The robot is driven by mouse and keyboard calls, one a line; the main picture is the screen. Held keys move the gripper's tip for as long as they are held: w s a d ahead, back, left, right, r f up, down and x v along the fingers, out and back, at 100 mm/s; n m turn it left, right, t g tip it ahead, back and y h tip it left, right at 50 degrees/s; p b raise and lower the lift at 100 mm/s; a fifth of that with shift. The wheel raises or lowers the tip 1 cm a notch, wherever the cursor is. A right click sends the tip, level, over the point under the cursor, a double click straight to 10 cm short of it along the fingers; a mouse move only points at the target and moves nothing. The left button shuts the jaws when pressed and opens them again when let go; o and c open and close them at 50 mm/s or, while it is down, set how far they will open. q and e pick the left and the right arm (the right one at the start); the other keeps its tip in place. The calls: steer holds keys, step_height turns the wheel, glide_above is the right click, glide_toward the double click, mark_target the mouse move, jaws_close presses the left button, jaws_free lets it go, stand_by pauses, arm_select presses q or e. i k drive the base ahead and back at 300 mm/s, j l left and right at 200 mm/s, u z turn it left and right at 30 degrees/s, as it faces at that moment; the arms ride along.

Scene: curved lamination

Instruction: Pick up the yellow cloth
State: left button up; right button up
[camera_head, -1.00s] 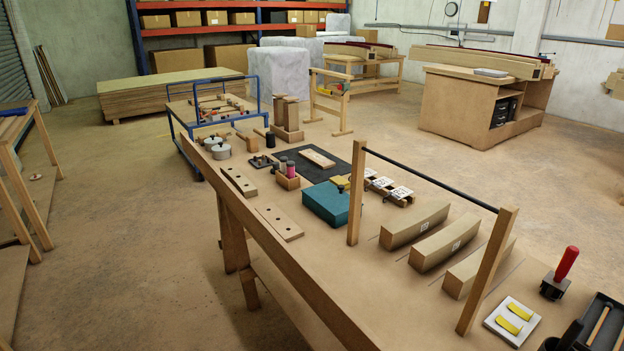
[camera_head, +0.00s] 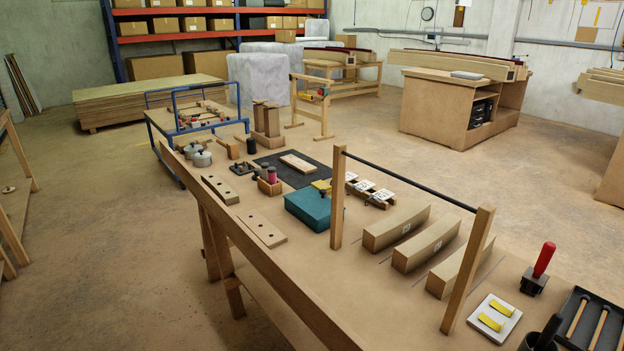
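A small yellow piece (camera_head: 321,186), which looks like a folded cloth, lies at the back right edge of the teal box (camera_head: 306,208) on the long workbench (camera_head: 330,270). It is small in the picture, and a wooden post stands just right of it. Two yellow strips (camera_head: 490,322) lie on a pale square plate (camera_head: 508,312) at the front right of the bench; I cannot tell their material. Neither of my grippers is in view.
A wooden frame with a dark crossbar (camera_head: 408,180) stands over several curved wooden blocks (camera_head: 398,226). A red-handled tool (camera_head: 543,260) and a black tray (camera_head: 594,318) are at the right. Two drilled wooden strips (camera_head: 263,228) lie along the left edge. Bare bench lies in front of the blocks.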

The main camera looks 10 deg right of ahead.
mark_target(318, 185)
steer(key=i+j+z, duration=0.3)
steer(key=i+j, duration=0.65)
